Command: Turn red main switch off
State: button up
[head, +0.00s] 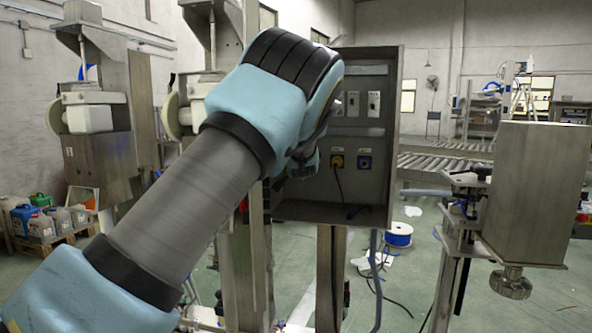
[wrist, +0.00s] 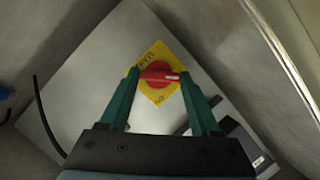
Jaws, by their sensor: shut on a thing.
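The red main switch (wrist: 158,78) is a rotary knob on a yellow plate (wrist: 152,56) in the wrist view. The plate sits on a light grey panel and looks rotated in this tilted view. My gripper (wrist: 160,76) has one green finger on each side of the knob and is shut on it. The knob's handle lies across from finger to finger, with a pale mark towards its right end. In the head view my arm hides the switch and my gripper's fingertips.
A black cable hangs from the yellow socket. A steel machine (head: 540,190) stands at the right. A cable spool (head: 398,235) lies on the floor.

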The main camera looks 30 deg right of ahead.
jog(key=shift+n, duration=0.3)
dwell(0.4)
jog(key=o, duration=1.4)
jog(key=b+v, duration=0.2)
jog(key=v, duration=0.8)
jog(key=shift+s+a+r+b, duration=0.15)
jog(key=shift+s+a+b, duration=0.1)
jog(key=shift+b, duration=0.05)
